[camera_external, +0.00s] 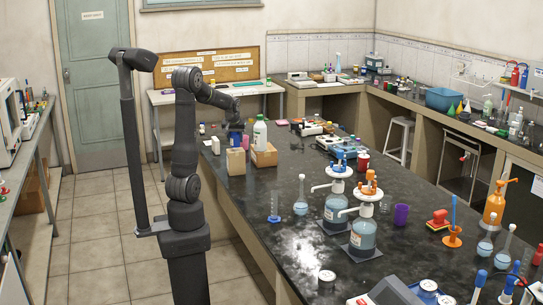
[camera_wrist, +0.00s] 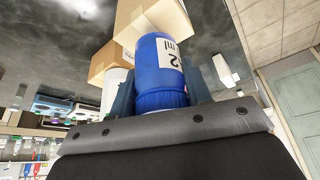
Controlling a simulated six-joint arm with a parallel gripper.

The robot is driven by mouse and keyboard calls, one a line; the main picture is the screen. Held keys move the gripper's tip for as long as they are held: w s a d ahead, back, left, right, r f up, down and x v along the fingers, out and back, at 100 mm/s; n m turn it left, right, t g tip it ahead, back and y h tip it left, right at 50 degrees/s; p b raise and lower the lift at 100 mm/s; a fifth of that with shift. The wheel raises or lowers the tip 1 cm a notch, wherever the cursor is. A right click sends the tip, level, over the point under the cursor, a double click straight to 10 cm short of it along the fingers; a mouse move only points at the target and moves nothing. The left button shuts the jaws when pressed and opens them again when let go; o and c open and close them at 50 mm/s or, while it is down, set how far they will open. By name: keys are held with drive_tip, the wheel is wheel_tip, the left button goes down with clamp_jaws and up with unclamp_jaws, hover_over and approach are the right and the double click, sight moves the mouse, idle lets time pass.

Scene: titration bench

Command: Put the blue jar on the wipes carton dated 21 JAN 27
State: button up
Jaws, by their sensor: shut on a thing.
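My gripper (camera_wrist: 155,92) is shut on the blue jar (camera_wrist: 158,65), which carries a white label with black print. In the external view the blue jar (camera_external: 236,138) is under my gripper (camera_external: 237,127), directly above the left brown carton (camera_external: 236,162). I cannot tell whether it touches the carton's top. A second brown carton (camera_external: 264,156) is just to the right, with a white bottle with a green cap (camera_external: 260,134) at it. Brown cartons also show beyond the jar in the wrist view (camera_wrist: 150,18). No date on either carton is readable.
A white bottle (camera_wrist: 115,86) is close beside the jar in the wrist view. Blue dispenser bottles (camera_external: 362,238) and a flask stand nearer the camera. The dark bench (camera_external: 245,205) is clear in front of the cartons.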

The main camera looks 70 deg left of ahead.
drive_tip(key=shift+f, duration=0.8)
drive_tip(key=shift+f, duration=0.15)
drive_tip(key=o, duration=1)
drive_tip(key=shift+d+r, duration=0.15)
drive_tip(key=shift+r, duration=0.4)
drive_tip(key=v, duration=1.1)
drive_tip(key=shift+s+d, duration=0.1)
